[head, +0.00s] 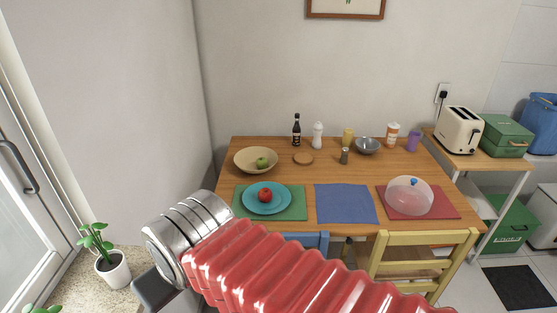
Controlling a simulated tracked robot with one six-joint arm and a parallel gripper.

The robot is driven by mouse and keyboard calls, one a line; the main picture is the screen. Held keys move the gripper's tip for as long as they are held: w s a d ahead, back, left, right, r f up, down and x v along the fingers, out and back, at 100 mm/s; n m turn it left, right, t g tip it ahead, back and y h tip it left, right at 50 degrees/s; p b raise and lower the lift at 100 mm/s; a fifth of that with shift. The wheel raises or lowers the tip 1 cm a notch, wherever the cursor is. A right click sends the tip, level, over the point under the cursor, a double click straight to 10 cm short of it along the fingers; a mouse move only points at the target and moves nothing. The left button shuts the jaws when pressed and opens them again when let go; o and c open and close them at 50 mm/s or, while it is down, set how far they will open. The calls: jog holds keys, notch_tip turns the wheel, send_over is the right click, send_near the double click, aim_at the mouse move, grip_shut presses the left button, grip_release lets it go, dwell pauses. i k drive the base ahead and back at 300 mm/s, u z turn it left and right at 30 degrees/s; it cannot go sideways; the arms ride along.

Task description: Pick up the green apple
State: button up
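The green apple (262,162) sits in a beige bowl (243,168) at the back left of the wooden table (330,167). A red apple (265,195) rests on a teal plate (252,206) in front of the bowl. My red ribbed arm crosses the lower part of the head view and ends in a metal wrist at the left. A dark grey part of my gripper (158,290) shows below the wrist, left of and nearer than the table, well apart from the apple. Its fingertips are not clearly visible.
A blue placemat (346,204) lies bare. A clear dome (409,196) stands on a red mat at the right. Bottles and a metal bowl (367,145) line the back. Yellow (424,240) and blue chairs stand in front. A potted plant (113,268) is at lower left.

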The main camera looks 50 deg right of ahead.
aim_at(262, 164)
jog(key=z, duration=0.7)
jog(key=i, duration=0.9)
jog(key=z, duration=0.65)
